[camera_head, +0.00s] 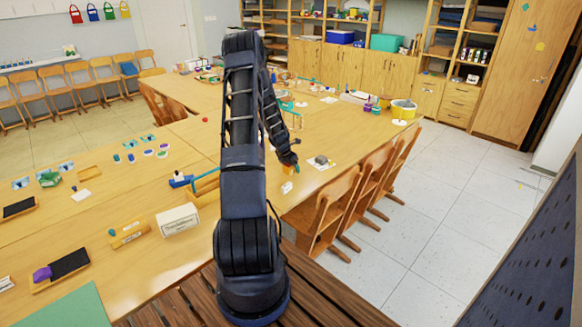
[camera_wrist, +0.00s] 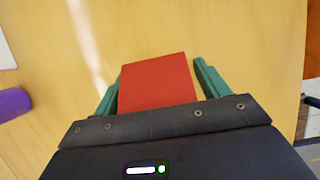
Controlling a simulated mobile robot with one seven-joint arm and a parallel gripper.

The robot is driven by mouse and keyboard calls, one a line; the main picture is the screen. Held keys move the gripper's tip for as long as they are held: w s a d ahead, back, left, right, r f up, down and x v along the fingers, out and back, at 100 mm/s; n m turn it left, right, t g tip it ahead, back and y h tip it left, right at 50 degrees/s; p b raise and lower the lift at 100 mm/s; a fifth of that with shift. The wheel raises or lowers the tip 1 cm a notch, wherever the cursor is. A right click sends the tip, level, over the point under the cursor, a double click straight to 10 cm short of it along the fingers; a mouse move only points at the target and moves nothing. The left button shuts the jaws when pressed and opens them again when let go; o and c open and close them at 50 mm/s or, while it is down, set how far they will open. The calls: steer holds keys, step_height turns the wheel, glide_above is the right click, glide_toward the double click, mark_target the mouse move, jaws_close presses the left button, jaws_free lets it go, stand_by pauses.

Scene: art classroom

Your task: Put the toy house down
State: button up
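The toy house (camera_wrist: 157,82) shows in the wrist view as a plain red slanted face, most likely its roof. It fills nearly all the space between the green fingers of my gripper (camera_wrist: 158,76), which lie along its two sides. Its lower part is hidden. In the head view my gripper (camera_head: 289,166) is low over the right part of the near wooden table (camera_head: 150,185), with a small orange patch at the fingers. I cannot tell whether the house touches the tabletop.
A grey item on white paper (camera_head: 320,161) lies right of my gripper, and a small white piece (camera_head: 287,187) lies in front. Wooden chairs (camera_head: 325,215) line the table's right edge. A white box (camera_head: 178,220) stands at the left. A purple thing (camera_wrist: 12,104) shows at the wrist view's left edge.

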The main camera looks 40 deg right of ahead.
steer(key=w+a+r+m+t, duration=0.1)
steer(key=w+a+r+m, duration=0.1)
steer(key=a+r, duration=0.8)
steer(key=w+a+r+m, duration=0.15)
steer(key=a+r, duration=0.55)
steer(key=r, duration=0.7)
steer(key=s+a+r+m+t+y, duration=0.1)
steer(key=s+a+r+m, duration=0.15)
steer(key=a+r, duration=0.45)
steer(key=s+a+r+m+t, duration=0.1)
steer(key=a+r+m, duration=0.2)
steer(key=a+r, duration=0.5)
steer(key=s+a+r+m+y, duration=0.1)
steer(key=s+a+m, duration=0.3)
steer(key=s+a, duration=0.6)
steer(key=s+a+r+m+t+y, duration=0.1)
steer(key=s+a+r+m, duration=0.3)
steer(key=s+a, duration=0.7)
steer(key=a+m+y, duration=0.1)
steer(key=a, duration=0.5)
steer(key=shift+s+a+r+t+y, duration=0.15)
steer(key=shift+a+r+t+y, duration=0.05)
steer(key=shift+r+t+y, duration=0.15)
steer(key=shift+o, duration=0.3)
